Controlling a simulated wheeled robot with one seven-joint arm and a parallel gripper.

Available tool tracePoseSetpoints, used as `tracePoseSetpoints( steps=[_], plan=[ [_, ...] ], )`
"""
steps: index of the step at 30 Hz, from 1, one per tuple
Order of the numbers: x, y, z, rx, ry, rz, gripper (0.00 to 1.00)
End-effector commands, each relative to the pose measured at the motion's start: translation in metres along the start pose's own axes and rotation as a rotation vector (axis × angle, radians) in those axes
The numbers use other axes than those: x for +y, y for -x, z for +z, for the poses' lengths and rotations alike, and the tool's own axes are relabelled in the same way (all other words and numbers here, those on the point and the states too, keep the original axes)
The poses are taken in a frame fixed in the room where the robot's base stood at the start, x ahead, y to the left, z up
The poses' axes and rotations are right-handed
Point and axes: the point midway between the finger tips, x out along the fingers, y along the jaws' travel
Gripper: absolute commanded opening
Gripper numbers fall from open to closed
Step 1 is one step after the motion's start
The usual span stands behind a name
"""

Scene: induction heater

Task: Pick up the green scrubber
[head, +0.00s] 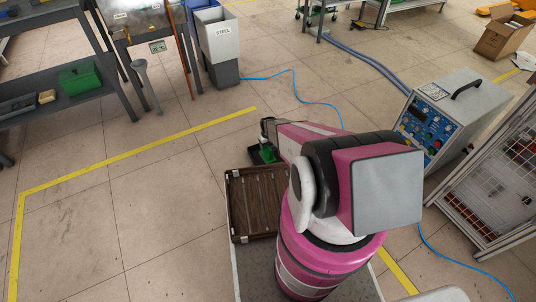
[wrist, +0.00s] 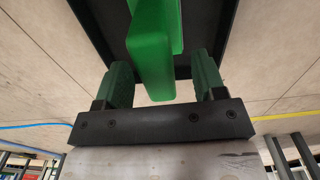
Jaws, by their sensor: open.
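The green scrubber (wrist: 153,62) is a bright green block in the wrist view. It lies between the two dark green fingers of my gripper (wrist: 161,70), with a visible gap on each side. My gripper is open around it and not shut on it. A black tray-like piece (wrist: 226,32) shows behind the scrubber. In the head view a green patch, likely the scrubber (head: 267,153), shows at the far end of my arm, over a small black piece (head: 256,155). My arm and gripper partly hide it there.
A brown slatted box (head: 255,205) sits in front of my arm. At right stand a grey control unit (head: 440,115) and a metal cage (head: 500,185). At left is a dark shelf with a green bin (head: 80,78). A blue hose (head: 295,90) crosses the open floor.

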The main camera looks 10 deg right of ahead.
Motion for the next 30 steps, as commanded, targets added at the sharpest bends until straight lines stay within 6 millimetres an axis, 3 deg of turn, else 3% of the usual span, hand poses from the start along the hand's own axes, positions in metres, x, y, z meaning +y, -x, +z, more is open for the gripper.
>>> tracePoseSetpoints(
  steps=[6,14,15,20,23,30],
  plan=[
    [0.004,-0.032,-0.003,0.000,0.000,0.000,0.64],
    [0.004,-0.036,-0.001,0.000,0.000,0.000,0.64],
    [0.004,-0.036,-0.001,0.000,0.000,0.000,0.61],
    [0.004,-0.036,-0.001,0.000,0.000,0.000,0.09],
    [0.004,-0.036,-0.001,0.001,0.000,0.000,0.01],
    [0.004,-0.035,-0.001,0.001,0.000,0.000,0.01]
  ],
)
